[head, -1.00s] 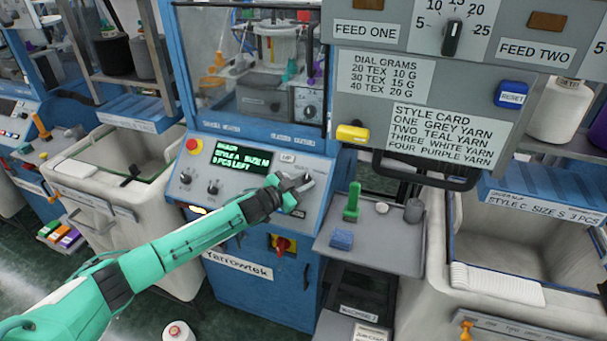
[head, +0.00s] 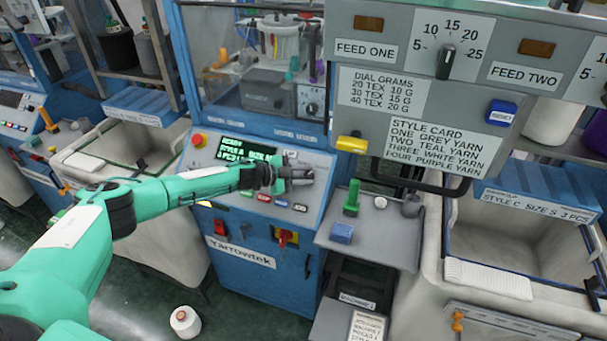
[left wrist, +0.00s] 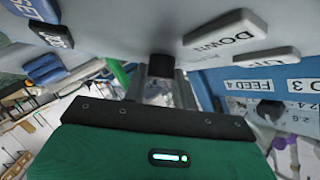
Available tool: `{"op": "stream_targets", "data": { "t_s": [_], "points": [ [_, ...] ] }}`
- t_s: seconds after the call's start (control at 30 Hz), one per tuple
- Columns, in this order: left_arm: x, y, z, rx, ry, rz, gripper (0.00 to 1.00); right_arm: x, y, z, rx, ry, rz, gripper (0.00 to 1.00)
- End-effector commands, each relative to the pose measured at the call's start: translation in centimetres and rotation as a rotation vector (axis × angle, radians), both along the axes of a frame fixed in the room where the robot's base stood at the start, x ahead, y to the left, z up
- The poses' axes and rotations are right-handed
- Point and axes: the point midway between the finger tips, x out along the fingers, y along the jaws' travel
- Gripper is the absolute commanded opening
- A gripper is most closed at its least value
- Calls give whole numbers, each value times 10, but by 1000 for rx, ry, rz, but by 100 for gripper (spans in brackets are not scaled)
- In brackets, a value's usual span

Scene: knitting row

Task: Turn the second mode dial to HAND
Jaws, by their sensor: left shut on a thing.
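My left gripper (head: 300,175) is at the right part of the sloped grey control panel (head: 318,190) of the blue machine. In the left wrist view its fingers (left wrist: 160,88) are shut around a small dark knob (left wrist: 160,66) standing out from the panel. I cannot read the knob's setting or any HAND mark. White buttons marked DOWN (left wrist: 226,40) and UP (left wrist: 262,58) are beside the knob. My right gripper is not in view.
A green display (head: 245,155) is on the panel, with a red and yellow stop button (head: 198,140) at its upper left. A red rotary switch (head: 286,237) is below. A shelf (head: 385,250) with small items and a hanging grey sign box (head: 400,60) stand to the right.

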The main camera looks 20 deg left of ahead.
Motion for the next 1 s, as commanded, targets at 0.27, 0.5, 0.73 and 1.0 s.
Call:
{"op": "stream_targets", "data": {
  "t_s": [0.27, 0.5, 0.73, 1.0],
  "points": [
    [1, 0, 1, 7, -2, -8, 5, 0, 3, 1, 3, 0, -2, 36],
    [1, 0, 2, 5, -3, -8, 38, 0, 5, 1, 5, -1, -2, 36],
    [1, 0, 1, 6, -2, -8, 49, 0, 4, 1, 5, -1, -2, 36],
    [-4, 7, 2, 7, -2, -8, 49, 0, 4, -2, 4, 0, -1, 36]
  ]
}}
